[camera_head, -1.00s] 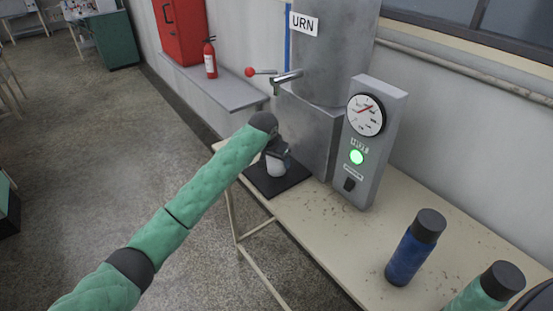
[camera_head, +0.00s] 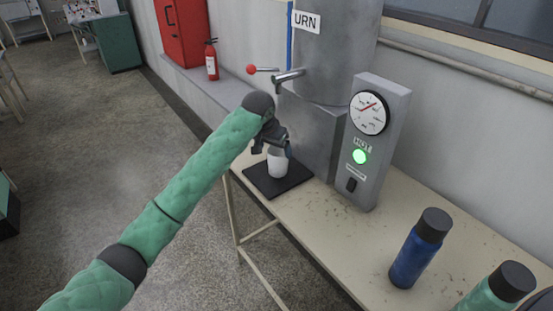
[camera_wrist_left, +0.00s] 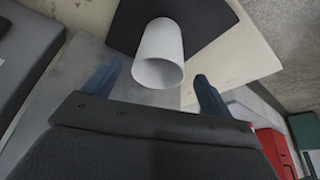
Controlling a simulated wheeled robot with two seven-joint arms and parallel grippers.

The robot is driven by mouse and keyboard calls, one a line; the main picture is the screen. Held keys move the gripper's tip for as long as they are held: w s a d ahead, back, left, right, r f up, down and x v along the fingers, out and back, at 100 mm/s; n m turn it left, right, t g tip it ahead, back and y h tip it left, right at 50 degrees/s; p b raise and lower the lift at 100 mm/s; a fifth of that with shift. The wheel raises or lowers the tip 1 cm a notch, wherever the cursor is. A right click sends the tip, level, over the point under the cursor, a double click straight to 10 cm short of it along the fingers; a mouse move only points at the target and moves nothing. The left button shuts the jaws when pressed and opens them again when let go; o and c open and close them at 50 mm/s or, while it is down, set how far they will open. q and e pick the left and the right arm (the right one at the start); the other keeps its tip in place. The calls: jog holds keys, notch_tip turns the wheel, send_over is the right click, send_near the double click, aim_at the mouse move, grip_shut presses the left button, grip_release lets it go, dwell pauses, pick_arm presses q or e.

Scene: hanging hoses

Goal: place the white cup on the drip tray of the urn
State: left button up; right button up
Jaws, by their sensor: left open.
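The white cup (camera_head: 278,163) stands upright on the black drip tray (camera_head: 262,184), below the tap (camera_head: 287,76) of the urn (camera_head: 330,50). The cup also shows in the left wrist view (camera_wrist_left: 158,55), with the dark tray (camera_wrist_left: 190,18) under it. My left gripper (camera_head: 270,148) is open just above and beside the cup. In the left wrist view its two blue-grey fingertips (camera_wrist_left: 155,85) are spread wide, with the cup ahead of them and clear of both. My right gripper is not in view.
A grey panel (camera_head: 383,140) with a gauge and a lit green button stands right of the urn. A blue bottle (camera_head: 414,258) and a green bottle (camera_head: 492,290) stand on the table (camera_head: 330,240) at the right. A fire extinguisher (camera_head: 211,62) stands on a ledge behind.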

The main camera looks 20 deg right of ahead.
pick_arm(q)
jog(key=shift+b+v, duration=0.45)
jog(key=shift+v, duration=1.9)
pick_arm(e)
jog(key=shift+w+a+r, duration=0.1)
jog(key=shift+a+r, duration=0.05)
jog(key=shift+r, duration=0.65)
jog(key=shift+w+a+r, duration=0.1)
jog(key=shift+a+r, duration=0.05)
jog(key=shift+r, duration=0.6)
